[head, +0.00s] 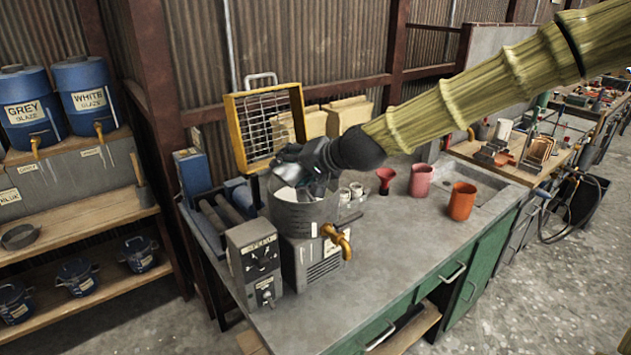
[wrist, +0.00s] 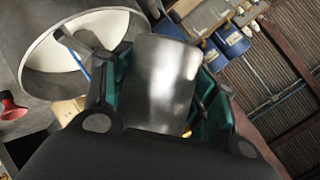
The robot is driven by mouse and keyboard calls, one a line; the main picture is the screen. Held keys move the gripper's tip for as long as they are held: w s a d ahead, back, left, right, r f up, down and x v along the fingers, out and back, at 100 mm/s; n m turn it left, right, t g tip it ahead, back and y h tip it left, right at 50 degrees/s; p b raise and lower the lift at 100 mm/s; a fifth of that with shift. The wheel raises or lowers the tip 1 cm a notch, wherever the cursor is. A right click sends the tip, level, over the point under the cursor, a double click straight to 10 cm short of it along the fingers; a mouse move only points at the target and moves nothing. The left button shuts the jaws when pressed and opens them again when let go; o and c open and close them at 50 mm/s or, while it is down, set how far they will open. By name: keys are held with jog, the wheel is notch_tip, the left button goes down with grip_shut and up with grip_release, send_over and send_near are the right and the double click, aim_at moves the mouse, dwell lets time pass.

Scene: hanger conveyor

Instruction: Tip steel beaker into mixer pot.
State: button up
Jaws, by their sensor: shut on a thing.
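The grey mixer pot (head: 303,218) stands on the bench behind a brass tap. In the wrist view the pot (wrist: 28,72) lies at the upper left, its round mouth open and a pale white interior showing. My gripper (head: 303,172) is over the pot's mouth in the head view. In the wrist view my gripper (wrist: 162,85) has its green-padded fingers on either side of the steel beaker (wrist: 163,78), shut on it. The beaker is a shiny plain cylinder beside the pot's rim. Its mouth and contents are hidden, so I cannot tell how full it is.
A speed control box (head: 254,262) stands left of the pot. A yellow wire guard (head: 262,128) is raised behind it. The bench front (head: 400,250) is clear.

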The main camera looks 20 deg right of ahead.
jog(key=shift+d, duration=0.1)
jog(key=shift+a, duration=0.2)
jog(key=shift+w+d+m+y, duration=0.1)
jog(key=shift+d+m+y, duration=0.1)
jog(key=shift+m+y, duration=0.25)
jog(key=shift+a, duration=0.15)
dwell(0.3)
jog(key=shift+f+m+y+b, duration=0.2)
jog(key=shift+m+y+b, duration=0.2)
jog(key=shift+b, duration=0.2)
jog(key=shift+w+d+f+m+g+y+b, duration=0.1)
jog(key=shift+d+f+m+g+y+b, duration=0.15)
jog(key=shift+m+y+b, duration=0.55)
jog(key=shift+w+d+f+m+g+y+b, duration=0.15)
jog(key=shift+d+f+m+y+b, duration=0.15)
jog(key=shift+b, duration=0.85)
dwell(2.5)
